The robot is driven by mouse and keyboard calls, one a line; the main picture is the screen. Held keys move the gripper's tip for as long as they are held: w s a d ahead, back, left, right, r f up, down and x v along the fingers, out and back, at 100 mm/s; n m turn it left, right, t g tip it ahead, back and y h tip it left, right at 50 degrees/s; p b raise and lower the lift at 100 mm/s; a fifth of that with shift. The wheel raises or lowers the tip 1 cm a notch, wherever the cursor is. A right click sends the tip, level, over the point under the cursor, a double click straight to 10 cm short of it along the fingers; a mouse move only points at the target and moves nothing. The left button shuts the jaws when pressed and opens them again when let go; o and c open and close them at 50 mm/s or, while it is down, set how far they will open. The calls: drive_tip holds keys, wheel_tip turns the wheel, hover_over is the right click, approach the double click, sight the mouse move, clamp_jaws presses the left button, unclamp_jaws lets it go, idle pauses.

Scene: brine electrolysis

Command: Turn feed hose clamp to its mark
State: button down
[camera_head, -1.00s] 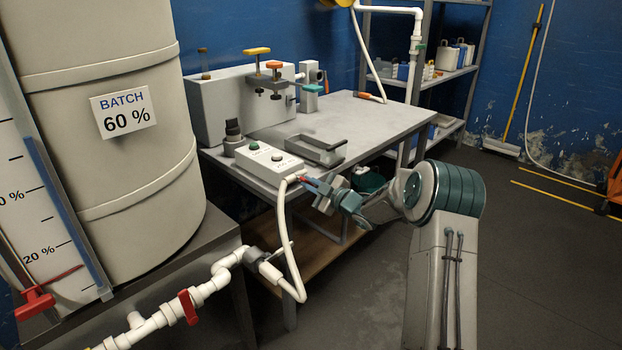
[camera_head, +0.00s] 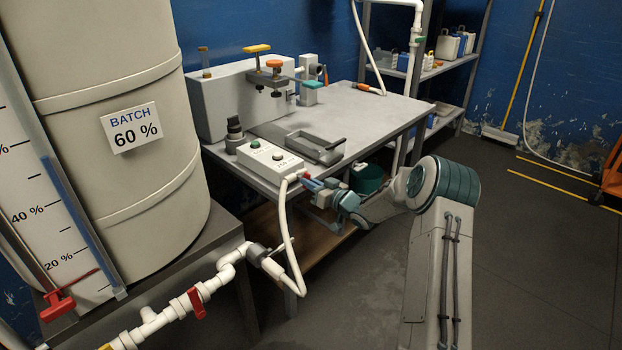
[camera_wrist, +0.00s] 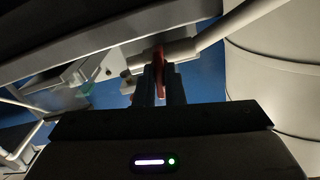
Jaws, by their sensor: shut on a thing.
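The white feed hose (camera_head: 288,236) rises from the pipe fitting to the front of a grey box with buttons (camera_head: 268,160) on the bench. A small red clamp handle sits at the hose's upper end; it shows in the wrist view (camera_wrist: 160,66). My gripper (camera_head: 310,184) is at this end, just below the bench's front edge. In the wrist view its two fingers (camera_wrist: 161,85) are shut on the red handle, one on each side. The clamp's mark cannot be made out in either view.
A large tank (camera_head: 120,80) and white pipe with a red valve handle (camera_head: 196,302) stand to the left. The floor (camera_head: 540,260) at right is clear.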

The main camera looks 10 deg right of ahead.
drive_tip(key=m+p, duration=0.2)
drive_tip(key=m, duration=0.3)
drive_tip(key=shift+d+m+p, duration=0.1)
drive_tip(key=shift+m+p, duration=0.25)
drive_tip(key=shift+m, duration=0.05)
idle(0.4)
drive_tip(key=c, duration=1.5)
unclamp_jaws()
drive_tip(key=v, duration=1.3)
drive_tip(key=shift+s+d, duration=0.25)
drive_tip(key=shift+s, duration=0.05)
